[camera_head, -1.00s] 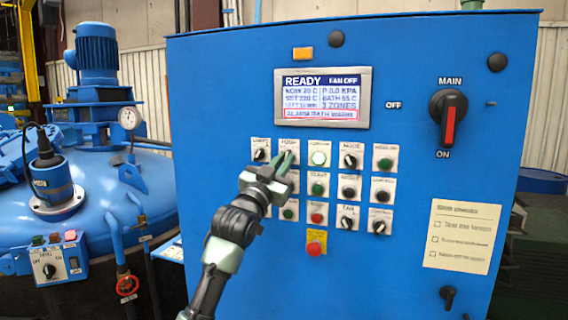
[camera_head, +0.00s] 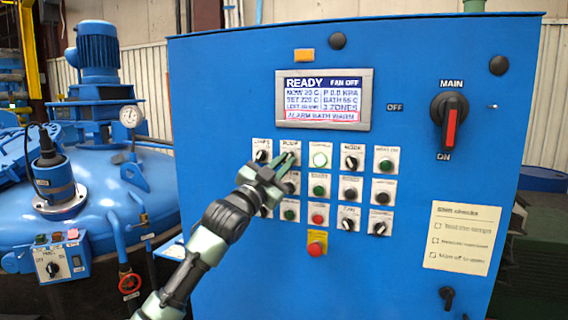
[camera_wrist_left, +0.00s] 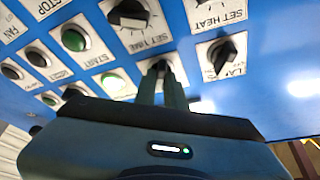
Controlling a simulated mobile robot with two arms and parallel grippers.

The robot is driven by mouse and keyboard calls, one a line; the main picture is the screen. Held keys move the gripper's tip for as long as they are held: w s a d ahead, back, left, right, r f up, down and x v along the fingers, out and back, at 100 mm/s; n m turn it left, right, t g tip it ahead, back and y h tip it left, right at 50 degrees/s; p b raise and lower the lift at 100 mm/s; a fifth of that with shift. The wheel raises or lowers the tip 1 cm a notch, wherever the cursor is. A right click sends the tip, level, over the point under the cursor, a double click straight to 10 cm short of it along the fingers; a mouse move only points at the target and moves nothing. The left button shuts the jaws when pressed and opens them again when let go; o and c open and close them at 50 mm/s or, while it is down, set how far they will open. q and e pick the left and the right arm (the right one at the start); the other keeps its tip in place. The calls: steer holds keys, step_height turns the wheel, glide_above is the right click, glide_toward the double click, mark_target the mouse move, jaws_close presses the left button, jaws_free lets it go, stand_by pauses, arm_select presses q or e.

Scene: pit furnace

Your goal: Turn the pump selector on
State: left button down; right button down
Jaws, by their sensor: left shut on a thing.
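The pump selector (camera_head: 288,144) is in the top row of the blue control panel, second from the left. Its white label plate shows above my fingertips in the head view, while its knob is mostly hidden by them. My left gripper (camera_head: 286,161) reaches up to it from the lower left. In the left wrist view the fingers (camera_wrist_left: 163,84) are shut around the dark knob (camera_wrist_left: 160,67), between the lamps switch and a lit green button. The knob's exact angle is hard to read. My right gripper is not in view.
The lamps switch (camera_head: 262,150) and a lit green button (camera_head: 320,155) sit close on either side. The panel screen (camera_head: 322,98) reads READY and FAN OFF. A red stop button (camera_head: 315,248) is below, the main switch (camera_head: 449,120) at right. A blue vessel (camera_head: 100,195) stands left.

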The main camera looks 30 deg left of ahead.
arm_select(q)
steer(key=c, duration=1.5)
jaws_free()
steer(key=b+v, duration=0.4)
steer(key=v, duration=0.3)
steer(key=shift+s+f, duration=0.2)
steer(key=shift+s, duration=0.15)
